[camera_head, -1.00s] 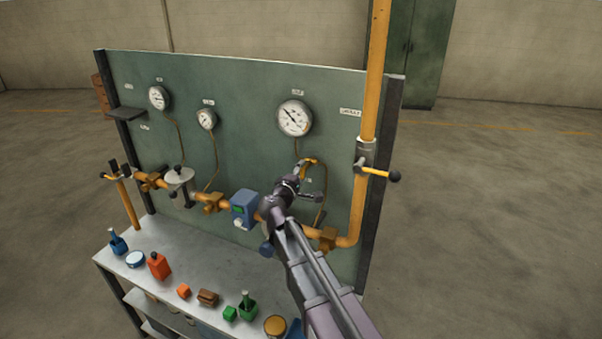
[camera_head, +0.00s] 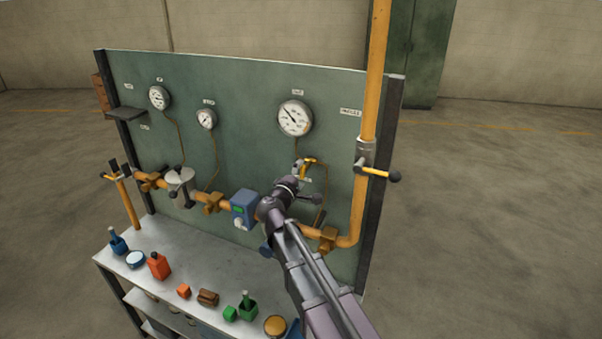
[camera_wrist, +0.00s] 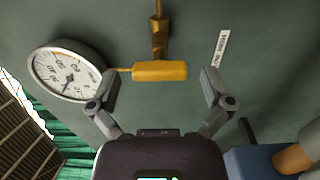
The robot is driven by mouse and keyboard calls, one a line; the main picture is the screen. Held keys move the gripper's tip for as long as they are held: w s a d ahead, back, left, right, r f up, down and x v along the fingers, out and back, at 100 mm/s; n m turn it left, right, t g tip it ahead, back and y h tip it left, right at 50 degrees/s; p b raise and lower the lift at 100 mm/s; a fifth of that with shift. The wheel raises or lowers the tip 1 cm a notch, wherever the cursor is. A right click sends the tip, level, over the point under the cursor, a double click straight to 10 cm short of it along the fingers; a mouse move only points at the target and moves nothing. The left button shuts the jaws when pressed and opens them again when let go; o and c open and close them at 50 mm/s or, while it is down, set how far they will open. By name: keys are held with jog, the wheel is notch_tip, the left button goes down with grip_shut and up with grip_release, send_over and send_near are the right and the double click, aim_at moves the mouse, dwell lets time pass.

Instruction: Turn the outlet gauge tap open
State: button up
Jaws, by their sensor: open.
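The outlet gauge tap has a yellow handle (camera_wrist: 160,71) and a brass body (camera_wrist: 159,38). In the wrist view the handle lies crosswise to the body, framed between the two fingers. In the head view the tap (camera_head: 310,161) is on the green panel, below the large gauge. My gripper (camera_wrist: 160,86) is open and empty, with one finger on each side of the handle in the picture. I cannot tell how far the fingertips are from it. In the head view my wrist is just below the tap and partly hides the area there.
The large round gauge (camera_wrist: 68,72) is close beside the left finger in the wrist view. A small label (camera_wrist: 220,48) is by the right finger. A blue box (camera_head: 244,208) sits on the yellow pipe, left of my wrist. A vertical pipe with a yellow lever (camera_head: 372,173) stands to the right.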

jog(key=v, duration=1.1)
jog(key=shift+s, duration=0.1)
